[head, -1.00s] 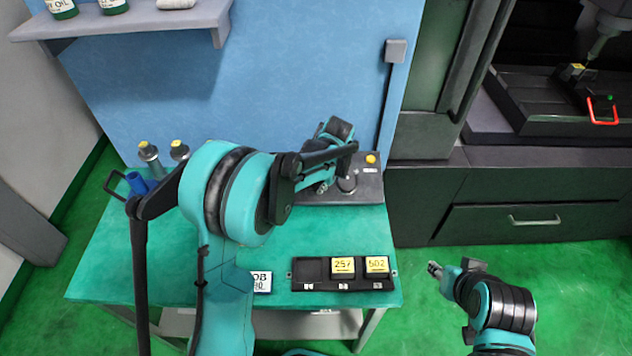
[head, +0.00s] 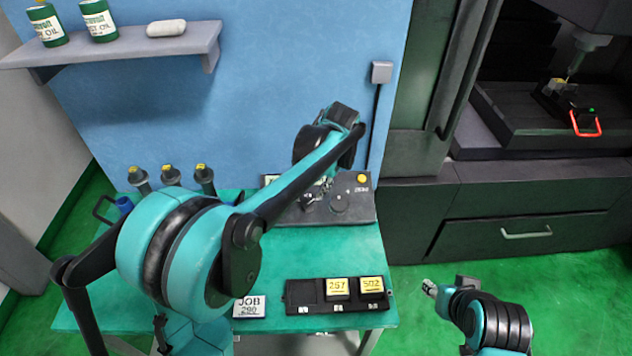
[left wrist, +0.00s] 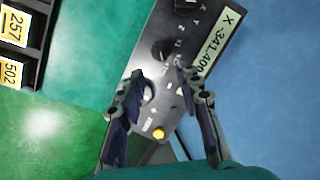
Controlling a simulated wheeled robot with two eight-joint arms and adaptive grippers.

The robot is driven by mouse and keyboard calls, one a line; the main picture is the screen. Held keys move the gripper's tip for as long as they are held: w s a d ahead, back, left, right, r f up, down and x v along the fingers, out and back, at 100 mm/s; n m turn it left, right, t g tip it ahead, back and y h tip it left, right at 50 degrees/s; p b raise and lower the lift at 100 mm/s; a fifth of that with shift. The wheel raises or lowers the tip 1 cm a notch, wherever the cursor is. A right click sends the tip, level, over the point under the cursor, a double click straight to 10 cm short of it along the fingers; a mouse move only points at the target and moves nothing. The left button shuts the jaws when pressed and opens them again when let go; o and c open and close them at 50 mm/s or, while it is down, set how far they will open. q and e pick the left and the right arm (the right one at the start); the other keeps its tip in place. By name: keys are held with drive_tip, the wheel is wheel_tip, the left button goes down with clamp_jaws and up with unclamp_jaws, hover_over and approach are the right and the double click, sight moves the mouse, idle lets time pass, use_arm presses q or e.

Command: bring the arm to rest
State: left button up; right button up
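My left gripper (head: 318,192) hangs over the left part of the grey control box (head: 362,207) at the back of the green table, partly hidden by its own wrist. In the left wrist view its two fingers (left wrist: 161,74) are spread with nothing between them. The box, with its dark knob, yellow button and "X -341.400" display, shows beyond the fingers (left wrist: 170,25). I cannot tell how far above the box the fingertips are. My right gripper (head: 430,288) is low at the right, over the floor beside the table; its fingers are too small to judge.
A black tray (head: 310,307) holds yellow-labelled blocks 257 and 502, left slot empty. A JOB card (head: 249,306) lies beside it. Several yellow-topped holders (head: 171,176) stand back left.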

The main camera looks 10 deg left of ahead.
use_arm(q)
drive_tip(key=s+a+r+n+t+h+b, duration=0.1)
drive_tip(key=s+a+r+n+t+h, duration=0.15)
drive_tip(key=s, duration=0.95)
drive_tip(key=s+f+n+t+b, duration=0.1)
drive_tip(key=s+f+n+t, duration=0.2)
drive_tip(key=s, duration=0.8)
wheel_tip(320, 180, down, 2)
drive_tip(key=shift+s+a+f+n+b, duration=0.1)
drive_tip(key=shift+s+a+n+b, duration=0.15)
drive_tip(key=shift+s+n+b, duration=0.25)
drive_tip(key=shift+w, duration=0.15)
